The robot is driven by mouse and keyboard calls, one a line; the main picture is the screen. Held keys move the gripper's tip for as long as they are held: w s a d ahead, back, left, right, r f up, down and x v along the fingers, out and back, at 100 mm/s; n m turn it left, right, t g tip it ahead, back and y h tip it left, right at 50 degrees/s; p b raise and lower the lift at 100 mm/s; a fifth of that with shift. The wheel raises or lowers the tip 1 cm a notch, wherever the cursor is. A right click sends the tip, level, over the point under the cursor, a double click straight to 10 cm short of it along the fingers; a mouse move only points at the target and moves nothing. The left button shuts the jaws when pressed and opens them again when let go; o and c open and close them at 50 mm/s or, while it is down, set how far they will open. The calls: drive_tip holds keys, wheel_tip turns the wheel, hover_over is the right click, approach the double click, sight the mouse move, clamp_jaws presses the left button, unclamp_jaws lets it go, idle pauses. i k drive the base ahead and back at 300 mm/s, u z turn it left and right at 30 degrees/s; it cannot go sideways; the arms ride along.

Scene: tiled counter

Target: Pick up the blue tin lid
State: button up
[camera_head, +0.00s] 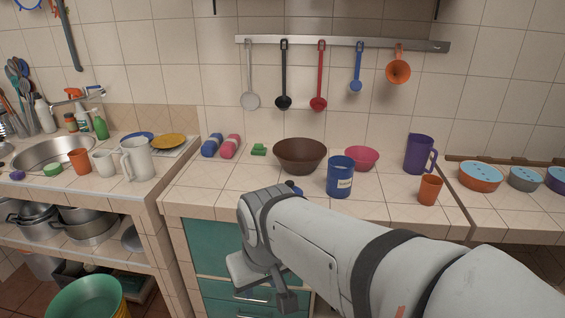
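A blue tin (340,178) with a pale label stands upright on the counter, right of the brown bowl. A small blue edge (294,190) shows just above my arm, left of the tin. It may be the blue tin lid, but my arm hides most of it. My gripper (268,293) hangs low in front of the counter's green drawers, below the counter top and apart from the blue things. Its fingers are only partly visible, so I cannot tell whether it is open or shut.
The brown bowl (300,155), pink bowl (361,158), orange cup (430,190) and purple jug (419,154) stand around the tin. Blue and pink rolls (221,146) lie to the left. The tiled counter (215,190) is clear at front left. Utensils hang above.

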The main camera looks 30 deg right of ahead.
sight(290, 182)
drive_tip(key=z, duration=1.15)
drive_tip(key=i, duration=1)
drive_tip(key=z, duration=1.15)
drive_tip(key=k, duration=1.1)
drive_tip(key=u, duration=1.1)
